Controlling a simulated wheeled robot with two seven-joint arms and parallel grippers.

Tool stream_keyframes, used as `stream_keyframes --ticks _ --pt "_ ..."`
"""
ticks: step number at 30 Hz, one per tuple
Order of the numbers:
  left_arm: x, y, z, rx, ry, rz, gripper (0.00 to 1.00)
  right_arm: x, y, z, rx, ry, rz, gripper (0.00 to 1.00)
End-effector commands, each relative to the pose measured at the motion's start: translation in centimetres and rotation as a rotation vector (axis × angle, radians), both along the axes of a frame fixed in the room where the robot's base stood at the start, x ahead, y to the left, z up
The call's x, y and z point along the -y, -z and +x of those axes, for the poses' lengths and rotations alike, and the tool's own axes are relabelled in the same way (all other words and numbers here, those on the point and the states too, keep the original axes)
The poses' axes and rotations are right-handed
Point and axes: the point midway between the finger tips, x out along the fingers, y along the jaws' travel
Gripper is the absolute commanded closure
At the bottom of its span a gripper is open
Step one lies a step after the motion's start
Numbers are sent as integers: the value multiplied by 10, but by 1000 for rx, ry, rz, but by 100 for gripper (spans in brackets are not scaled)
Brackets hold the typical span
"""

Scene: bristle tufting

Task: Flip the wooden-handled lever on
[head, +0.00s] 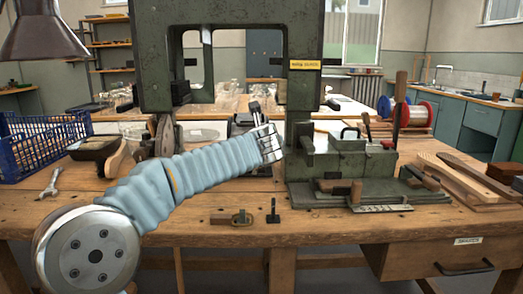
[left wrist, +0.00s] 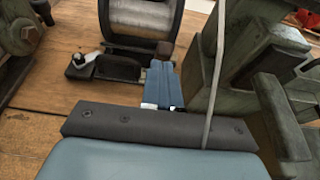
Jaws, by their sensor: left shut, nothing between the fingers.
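An upright wooden-handled lever (head: 398,98) rises from the right side of the green machine base (head: 340,160). A smaller wooden handle (head: 367,126) stands left of it, and another (head: 356,192) is low on the machine's front; I cannot tell which is the task's lever. My left gripper (head: 256,112) reaches in from the left, beside the green column and well left of the upright levers. In the left wrist view its blue fingers (left wrist: 160,72) are shut together and empty, beside a small brown block (left wrist: 165,50). My right gripper is not in view.
A dark-framed roll (left wrist: 145,18) with a black base lies just beyond the fingers. The green press frame (head: 303,100) rises close by. A blue crate (head: 42,142) stands at left, wooden strips (head: 460,178) at right. The front bench has some clear room.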

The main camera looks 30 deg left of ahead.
Motion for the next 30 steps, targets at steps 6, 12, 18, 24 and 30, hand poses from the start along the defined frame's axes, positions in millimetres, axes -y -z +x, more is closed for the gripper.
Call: stream_keyframes --ticks 6,12,18,24,30 --pt "-2 -2 4 0 0 0 100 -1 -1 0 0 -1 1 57" --pt "-2 -2 3 0 0 0 100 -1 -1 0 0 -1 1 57" --pt "-3 -4 5 0 0 1 100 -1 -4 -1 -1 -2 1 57" --pt "-5 -7 7 -2 -1 1 100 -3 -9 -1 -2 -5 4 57" --pt "-6 -9 9 -1 -1 1 100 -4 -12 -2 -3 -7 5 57"
